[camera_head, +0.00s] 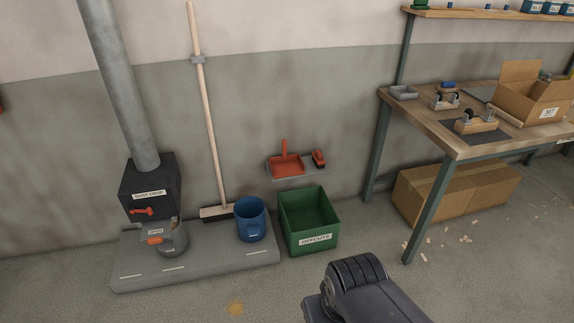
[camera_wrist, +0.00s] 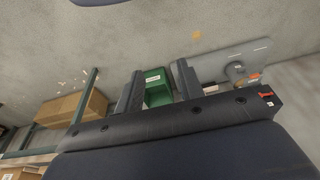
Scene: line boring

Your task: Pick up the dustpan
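The red-orange dustpan (camera_head: 286,167) rests on a small grey wall shelf (camera_head: 311,171), its handle pointing up. In the head view it is above the green bin and apart from my arm. I cannot make it out in the wrist view. My gripper (camera_wrist: 158,83) shows in the wrist view with its two dark fingers spread apart and nothing between them. The green bin shows in the gap behind them. In the head view only a dark link of my arm shows at the bottom; the fingers are not visible there.
An orange hand brush (camera_head: 319,159) lies right of the dustpan. Below stand a green offcuts bin (camera_head: 310,238) and a blue bucket (camera_head: 250,222). A broom (camera_head: 208,120) leans on the wall near a dust-drop unit (camera_head: 148,185). A workbench (camera_head: 440,125) stands right, with scraps on the floor.

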